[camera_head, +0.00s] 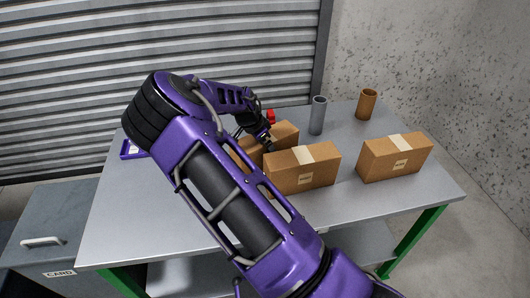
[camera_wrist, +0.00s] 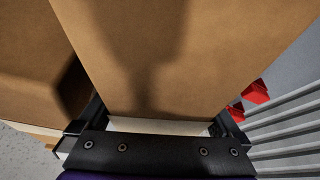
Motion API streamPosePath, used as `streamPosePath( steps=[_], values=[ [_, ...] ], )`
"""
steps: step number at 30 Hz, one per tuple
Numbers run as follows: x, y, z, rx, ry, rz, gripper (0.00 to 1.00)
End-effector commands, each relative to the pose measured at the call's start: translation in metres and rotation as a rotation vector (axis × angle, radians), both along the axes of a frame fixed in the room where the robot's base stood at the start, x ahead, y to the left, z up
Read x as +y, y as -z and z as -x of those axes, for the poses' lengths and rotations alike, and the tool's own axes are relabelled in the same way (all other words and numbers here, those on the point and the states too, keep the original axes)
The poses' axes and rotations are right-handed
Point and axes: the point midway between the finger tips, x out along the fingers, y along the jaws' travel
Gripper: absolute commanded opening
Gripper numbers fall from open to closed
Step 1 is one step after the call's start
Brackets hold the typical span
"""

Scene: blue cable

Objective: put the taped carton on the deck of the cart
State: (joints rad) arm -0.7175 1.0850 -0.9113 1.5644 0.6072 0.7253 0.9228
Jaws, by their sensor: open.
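Three brown cartons with pale tape stand on the table, and I cannot tell which one the task means: a back carton (camera_head: 285,133), a front middle carton (camera_head: 303,172) and a right carton (camera_head: 396,158). My gripper (camera_head: 260,137) is open at the back carton, which my arm partly hides. In the wrist view, a brown carton face (camera_wrist: 150,50) fills the space between the open fingers of my gripper (camera_wrist: 160,119). A pale strip (camera_wrist: 158,127) shows at its lower edge. I cannot tell whether the fingers touch it. No cart is clearly recognisable.
The grey table (camera_head: 120,225) has green legs and a lower shelf. A grey tube (camera_head: 318,115) and a brown tube (camera_head: 367,104) stand at the back. A purple tray (camera_head: 132,151) lies left. A grey box marked CARD (camera_head: 45,255) stands left of the table. Another carton (camera_wrist: 30,90) is close beside my gripper.

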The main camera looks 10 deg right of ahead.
Motion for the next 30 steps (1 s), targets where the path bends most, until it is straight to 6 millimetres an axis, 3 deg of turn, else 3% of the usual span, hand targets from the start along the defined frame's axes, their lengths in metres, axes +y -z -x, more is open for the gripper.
streamPosePath(
  steps=[3, 8, 11, 25, 30],
  values=[
    [-0.0039, 0.0096, -0.0018, -0.001, 0.000, 0.001, 1.00],
    [-0.0035, 0.0093, -0.0020, -0.002, -0.001, -0.001, 1.00],
    [-0.0034, 0.0092, -0.0020, -0.001, 0.000, 0.000, 0.86],
    [-0.0032, 0.0089, -0.0019, -0.001, 0.000, 0.000, 0.01],
    [-0.0035, 0.0076, -0.0026, -0.003, 0.000, 0.000, 0.00]
  ],
)
